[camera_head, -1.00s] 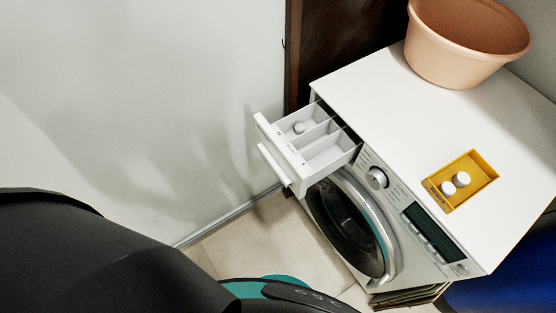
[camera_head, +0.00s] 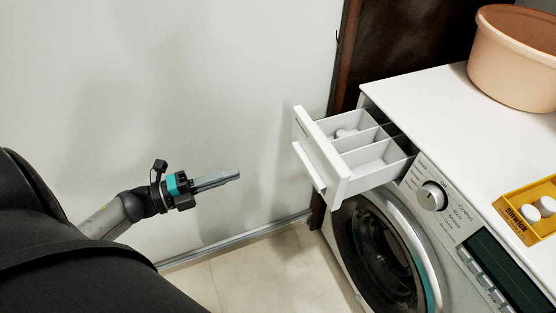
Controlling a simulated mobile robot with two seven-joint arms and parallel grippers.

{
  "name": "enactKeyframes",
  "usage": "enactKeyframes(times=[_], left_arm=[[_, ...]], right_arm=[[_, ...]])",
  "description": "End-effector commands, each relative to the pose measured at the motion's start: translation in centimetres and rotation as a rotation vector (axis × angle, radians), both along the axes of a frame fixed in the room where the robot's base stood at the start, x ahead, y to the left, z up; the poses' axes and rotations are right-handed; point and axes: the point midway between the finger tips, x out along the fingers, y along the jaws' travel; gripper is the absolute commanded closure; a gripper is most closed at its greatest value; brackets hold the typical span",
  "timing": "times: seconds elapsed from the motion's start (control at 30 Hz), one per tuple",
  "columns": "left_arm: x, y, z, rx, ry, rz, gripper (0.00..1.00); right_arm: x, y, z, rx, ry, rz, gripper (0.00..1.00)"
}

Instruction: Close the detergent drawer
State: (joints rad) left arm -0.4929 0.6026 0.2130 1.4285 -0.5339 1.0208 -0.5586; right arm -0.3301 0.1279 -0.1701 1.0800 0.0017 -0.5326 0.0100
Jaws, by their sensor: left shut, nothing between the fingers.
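The white detergent drawer (camera_head: 343,178) is pulled out of the upper left of the washing machine's front (camera_head: 430,240). Its compartments show from above, and a small round light piece lies in the far one. My left gripper (camera_head: 238,174) is shut and empty, its fingers pointing right toward the drawer front. A clear gap lies between the fingertips and the drawer front. My right gripper does not show.
A peach basin (camera_head: 515,60) and a yellow tray (camera_head: 530,225) with two white round pieces stand on the machine's white top (camera_head: 440,100). A pale wall (camera_head: 200,60) is behind my left gripper. The tiled floor (camera_head: 270,275) looks free.

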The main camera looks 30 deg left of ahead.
Motion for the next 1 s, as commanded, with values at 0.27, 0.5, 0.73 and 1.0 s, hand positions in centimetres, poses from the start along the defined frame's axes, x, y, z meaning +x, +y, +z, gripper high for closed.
enactKeyframes(times=[0.27,0.5,0.73,1.0], left_arm=[[2.8,-2.3,0.3,0.002,-0.013,-0.011,1.00],[7.0,-5.6,0.2,0.001,-0.011,-0.009,1.00],[9.8,-7.7,0.1,0.001,-0.008,-0.007,1.00],[11.0,-8.6,0.2,0.001,-0.006,-0.005,1.00]], right_arm=[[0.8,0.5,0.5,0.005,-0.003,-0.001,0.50],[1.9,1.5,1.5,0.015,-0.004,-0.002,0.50],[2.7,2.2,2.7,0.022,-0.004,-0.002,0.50],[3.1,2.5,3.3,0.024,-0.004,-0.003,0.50]])
